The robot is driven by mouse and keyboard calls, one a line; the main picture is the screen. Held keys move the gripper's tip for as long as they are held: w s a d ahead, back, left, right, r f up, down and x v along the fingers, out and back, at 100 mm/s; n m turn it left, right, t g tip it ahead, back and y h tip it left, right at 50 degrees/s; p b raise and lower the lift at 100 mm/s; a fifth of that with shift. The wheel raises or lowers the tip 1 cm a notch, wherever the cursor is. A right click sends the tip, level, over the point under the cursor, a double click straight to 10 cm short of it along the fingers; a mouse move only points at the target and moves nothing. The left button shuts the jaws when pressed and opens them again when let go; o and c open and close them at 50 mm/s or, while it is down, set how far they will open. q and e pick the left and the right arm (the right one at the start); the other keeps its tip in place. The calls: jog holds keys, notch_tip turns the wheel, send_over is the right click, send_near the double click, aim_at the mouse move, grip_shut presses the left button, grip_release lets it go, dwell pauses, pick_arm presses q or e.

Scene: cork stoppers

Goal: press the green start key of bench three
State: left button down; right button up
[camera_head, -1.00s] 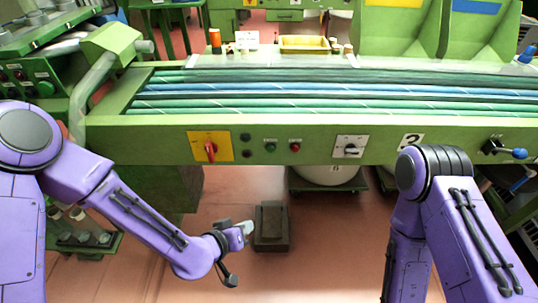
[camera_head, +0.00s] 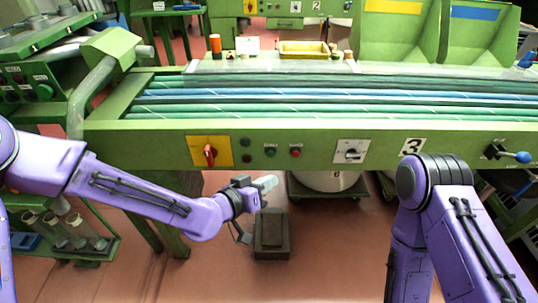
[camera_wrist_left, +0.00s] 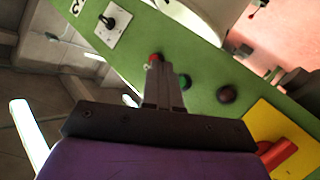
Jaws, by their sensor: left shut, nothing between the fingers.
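The green start key (camera_head: 270,151) is a small round button on the green front beam (camera_head: 330,175) of the bench with the number 3 plate (camera_head: 411,147). A red button (camera_head: 295,152) sits just right of it. My left gripper (camera_head: 268,183) is shut and empty, below the two buttons in the head view. In the left wrist view its closed fingertips (camera_wrist_left: 158,68) overlap the red button (camera_wrist_left: 154,58), and the green key (camera_wrist_left: 184,81) shows just right of the fingers. I cannot tell whether they touch the panel. My right gripper is out of view.
A yellow plate with a red rotary switch (camera_head: 209,153) is left of the keys, and a white plate with a black switch (camera_head: 351,151) is right. A dark block (camera_head: 271,234) stands on the floor below my left gripper.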

aim_at(271, 154)
pick_arm(q)
jog(key=shift+w, duration=2.85)
jog(key=shift+b, duration=0.3)
jog(key=shift+w, duration=0.4)
jog(key=shift+w, duration=0.45)
jog(key=shift+s, duration=0.85)
